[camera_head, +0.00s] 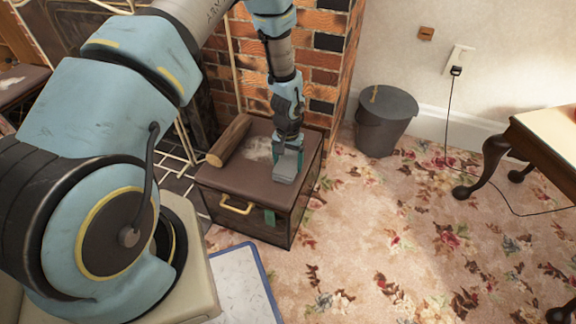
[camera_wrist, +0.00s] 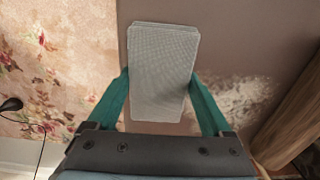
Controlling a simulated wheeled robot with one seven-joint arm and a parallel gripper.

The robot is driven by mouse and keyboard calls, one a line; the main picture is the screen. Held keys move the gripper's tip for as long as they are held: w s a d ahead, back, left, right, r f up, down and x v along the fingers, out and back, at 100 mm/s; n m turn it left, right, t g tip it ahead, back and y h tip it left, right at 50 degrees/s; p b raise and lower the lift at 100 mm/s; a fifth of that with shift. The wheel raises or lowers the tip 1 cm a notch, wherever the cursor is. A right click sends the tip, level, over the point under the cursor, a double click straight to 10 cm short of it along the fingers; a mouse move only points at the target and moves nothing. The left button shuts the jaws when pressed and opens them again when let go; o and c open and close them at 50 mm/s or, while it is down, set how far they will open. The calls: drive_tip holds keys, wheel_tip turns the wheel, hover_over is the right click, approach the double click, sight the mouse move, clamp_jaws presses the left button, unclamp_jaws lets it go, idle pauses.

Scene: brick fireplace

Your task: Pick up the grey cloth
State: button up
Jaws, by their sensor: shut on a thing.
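The grey cloth (camera_wrist: 160,75) is a flat, stiff-looking rectangle with a fine woven texture in the wrist view. My gripper (camera_wrist: 160,88) has its teal fingers on both sides of the cloth, touching its edges, and is shut on it. In the head view my gripper (camera_head: 287,168) points down over the top of a brown box (camera_head: 222,180), with the grey cloth (camera_head: 286,166) between its fingers. I cannot tell whether the cloth still touches the box top.
A log (camera_head: 229,141) lies on the box beside a pale dusty patch (camera_head: 258,149). The brick fireplace (camera_head: 325,60) rises behind. A dark bucket (camera_head: 385,122) stands to the right, and a wooden table (camera_head: 550,130) stands far right.

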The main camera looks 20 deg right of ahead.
sight(288, 162)
drive_tip(key=shift+r, duration=0.1)
drive_tip(key=shift+c, duration=0.2)
wheel_tip(288, 162, up, 10)
drive_tip(key=shift+f+p, duration=0.1)
drive_tip(key=shift+p, duration=0.8)
